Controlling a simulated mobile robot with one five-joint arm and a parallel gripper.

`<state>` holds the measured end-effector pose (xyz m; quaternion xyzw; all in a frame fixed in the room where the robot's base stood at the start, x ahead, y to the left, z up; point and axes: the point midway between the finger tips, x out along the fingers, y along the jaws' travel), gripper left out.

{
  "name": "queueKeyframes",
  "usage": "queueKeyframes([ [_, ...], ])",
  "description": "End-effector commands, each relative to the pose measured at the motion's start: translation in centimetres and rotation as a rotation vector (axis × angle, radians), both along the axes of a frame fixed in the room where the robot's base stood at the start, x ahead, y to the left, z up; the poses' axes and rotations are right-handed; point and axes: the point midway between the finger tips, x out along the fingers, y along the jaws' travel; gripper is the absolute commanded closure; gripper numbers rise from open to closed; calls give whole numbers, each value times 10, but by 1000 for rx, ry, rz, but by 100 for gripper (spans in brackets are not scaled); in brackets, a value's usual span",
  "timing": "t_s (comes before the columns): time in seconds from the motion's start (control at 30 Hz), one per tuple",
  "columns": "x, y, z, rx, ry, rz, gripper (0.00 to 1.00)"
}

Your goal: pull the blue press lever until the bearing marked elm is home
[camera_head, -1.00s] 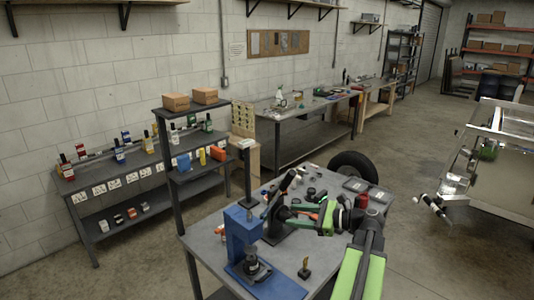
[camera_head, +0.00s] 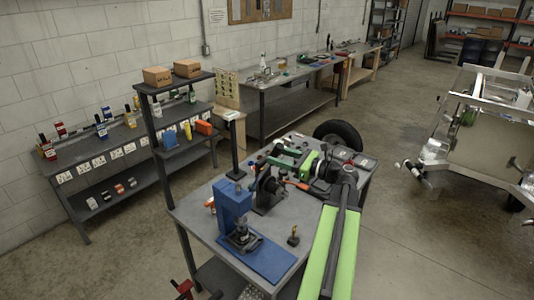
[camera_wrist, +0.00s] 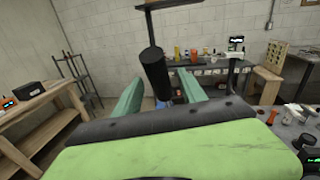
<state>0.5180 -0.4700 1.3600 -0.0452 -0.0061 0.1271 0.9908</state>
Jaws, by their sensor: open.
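The blue press (camera_head: 233,208) stands on the near bench, with a blue base plate (camera_head: 268,262). A dark round part (camera_head: 241,236) sits at its foot; no elm marking is readable. My gripper (camera_head: 281,157) is open above the bench, behind and to the right of the press. A black cylindrical grip (camera_wrist: 153,72), seemingly the press lever's, shows between the green fingers in the wrist view. The fingers stand apart from it on both sides, and I cannot tell its depth between them. A little blue shows below the grip.
A small black-and-yellow piece (camera_head: 293,236) stands on the near bench (camera_head: 205,203) right of the base plate. A black mechanism (camera_head: 268,190) stands beside the press. A shelf post (camera_head: 155,135) rises at the bench's left edge. A tyre (camera_head: 338,132) lies behind.

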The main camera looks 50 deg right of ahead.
Motion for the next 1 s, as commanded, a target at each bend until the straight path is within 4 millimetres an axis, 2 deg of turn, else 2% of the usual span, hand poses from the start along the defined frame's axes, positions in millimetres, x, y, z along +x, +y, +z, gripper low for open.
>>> queueKeyframes([
  [0.1, 24, 6, 0, 0, 0, 3, 51],
  [0.2, 37, 10, 0, 0, 0, 2, 51],
  [0.33, 45, 12, 0, 0, 0, 1, 51],
  [0.6, 46, 13, 0, 0, 0, 1, 53],
  [0.9, 46, 13, 0, 0, 0, 2, 92],
  [0.97, 46, 13, 0, 0, 0, 2, 100],
  [1.0, 46, 13, 0, 0, 0, 2, 100],
])
